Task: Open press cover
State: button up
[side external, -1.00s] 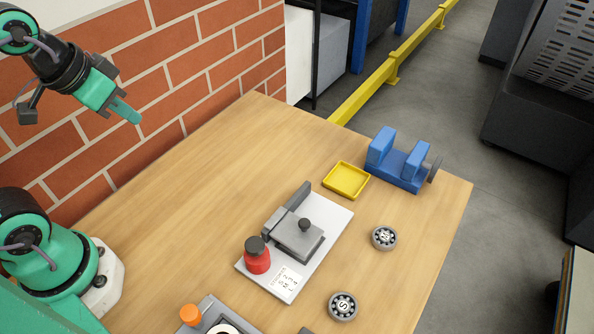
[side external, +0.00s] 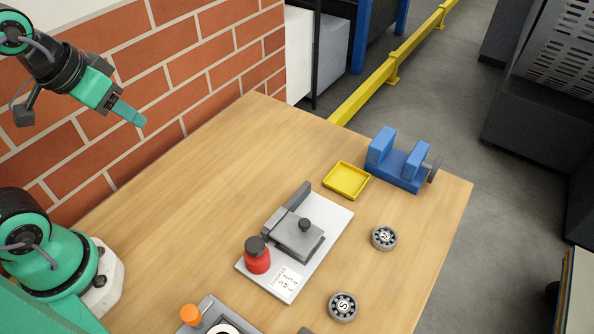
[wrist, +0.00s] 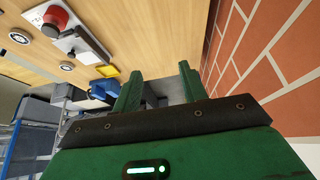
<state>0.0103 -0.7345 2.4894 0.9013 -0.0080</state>
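The press (side external: 270,281) is a white base plate on the wooden table, with a grey square cover (side external: 300,237) lying flat on it. The cover has a small black knob (side external: 304,224) on top. A grey upright block (side external: 288,209) stands along the cover's far-left side. My gripper (side external: 132,113) is high at the upper left, before the brick wall, well away from the press. In the wrist view its two green fingers (wrist: 160,88) are apart with nothing between them. The press (wrist: 76,40) shows small there at upper left.
A yellow tray (side external: 346,180) and a blue vise (side external: 399,165) sit at the table's far right. Two round bearings (side external: 384,238) (side external: 343,306) lie right of the press. An orange-knobbed device (side external: 212,318) is at the near edge. The table's left half is clear.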

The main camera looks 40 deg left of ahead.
jog(key=w+d+g, duration=0.2)
jog(key=w+d, duration=0.4)
jog(key=d, duration=0.1)
jog(key=m+g, duration=0.2)
jog(key=g, duration=0.2)
send_near(304, 222)
jog(key=shift+s+f, duration=0.1)
jog(key=shift+s, duration=0.15)
jog(key=shift+f, duration=0.1)
jog(key=shift+f, duration=3.85)
grip_shut()
